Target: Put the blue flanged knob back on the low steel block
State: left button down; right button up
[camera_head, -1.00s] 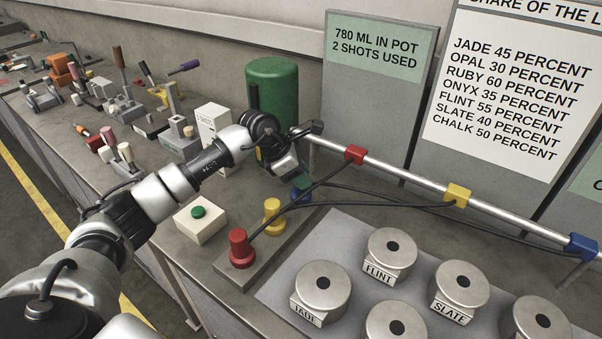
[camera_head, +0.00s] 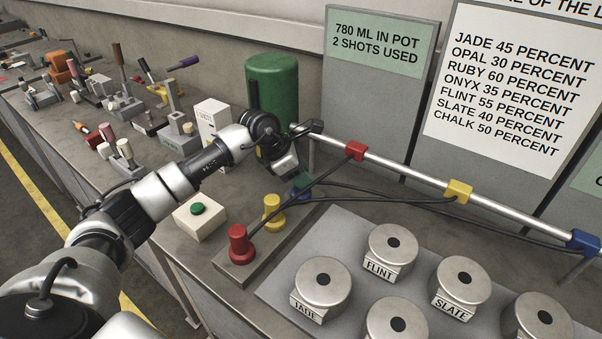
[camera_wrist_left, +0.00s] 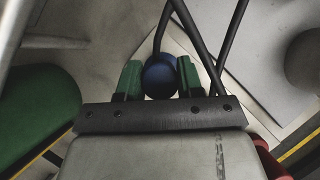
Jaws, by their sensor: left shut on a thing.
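The blue flanged knob (camera_head: 301,194) is between the fingers of my left gripper (camera_head: 299,185), which is shut on it. In the left wrist view the round blue top of the knob (camera_wrist_left: 160,76) sits between two green fingertips. The low steel block (camera_head: 232,276) carries a red knob (camera_head: 238,247) at its near end and a yellow knob (camera_head: 272,212) behind it. The blue knob is in line with them at the block's far end. My gripper hides its base, so I cannot tell whether it touches the block. My right gripper is out of view.
Black cables run from the knobs to a steel rail (camera_head: 405,172) with coloured clamps. A green cylinder (camera_head: 272,90) stands behind my gripper. A grey plate (camera_head: 312,233) with labelled round weights is to the right.

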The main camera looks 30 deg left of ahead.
pick_arm(q)
jog(key=c, duration=0.6)
grip_release()
jog(key=shift+c, duration=0.2)
jog(key=shift+f, duration=0.1)
jog(key=b+v, duration=0.1)
jog(key=v, duration=1)
jog(key=shift+b, duration=0.3)
